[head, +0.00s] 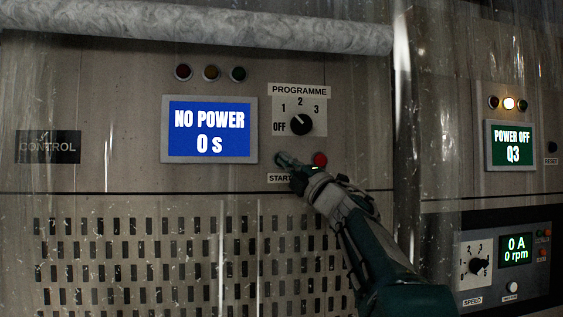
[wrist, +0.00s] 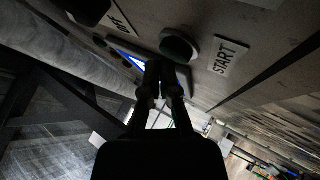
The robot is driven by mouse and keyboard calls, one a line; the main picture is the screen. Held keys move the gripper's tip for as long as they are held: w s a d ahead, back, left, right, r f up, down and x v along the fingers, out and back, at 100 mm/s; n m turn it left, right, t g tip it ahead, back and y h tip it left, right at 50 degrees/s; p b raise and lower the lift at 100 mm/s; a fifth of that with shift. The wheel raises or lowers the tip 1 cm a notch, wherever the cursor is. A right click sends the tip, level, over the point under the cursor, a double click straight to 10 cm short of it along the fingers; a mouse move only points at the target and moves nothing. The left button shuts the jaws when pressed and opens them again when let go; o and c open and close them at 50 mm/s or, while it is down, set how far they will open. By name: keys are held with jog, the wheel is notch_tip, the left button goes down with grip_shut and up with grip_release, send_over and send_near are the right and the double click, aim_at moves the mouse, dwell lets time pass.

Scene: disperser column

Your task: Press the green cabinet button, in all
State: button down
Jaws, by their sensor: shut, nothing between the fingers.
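The green button, a round knob with a dark greenish face, is close up in the wrist view (wrist: 178,46), beside the START label (wrist: 225,57). In the head view it sits above the START label (head: 279,178) and is mostly covered by my gripper (head: 289,164). My gripper is shut and empty. Its fingertips (wrist: 160,68) are close beside the button in the wrist view; I cannot tell whether they touch it. The blue cabinet screen (head: 210,130) reads NO POWER, 0 s. The black programme knob (head: 301,124) appears to point toward OFF.
A red button (head: 320,159) is just right of my gripper. Three small lamps (head: 210,73) are above the screen. A thick grey pipe (head: 200,27) crosses the top.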

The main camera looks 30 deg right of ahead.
jog(key=shift+w+d, duration=0.15)
jog(key=shift+w, duration=0.3)
dwell(0.6)
jog(key=shift+s+a, duration=0.25)
jog(key=shift+s, duration=0.6)
jog(key=s, duration=0.2)
jog(key=s+a, duration=0.1)
jog(key=s, duration=0.2)
jog(key=shift+a, duration=0.2)
dwell(0.8)
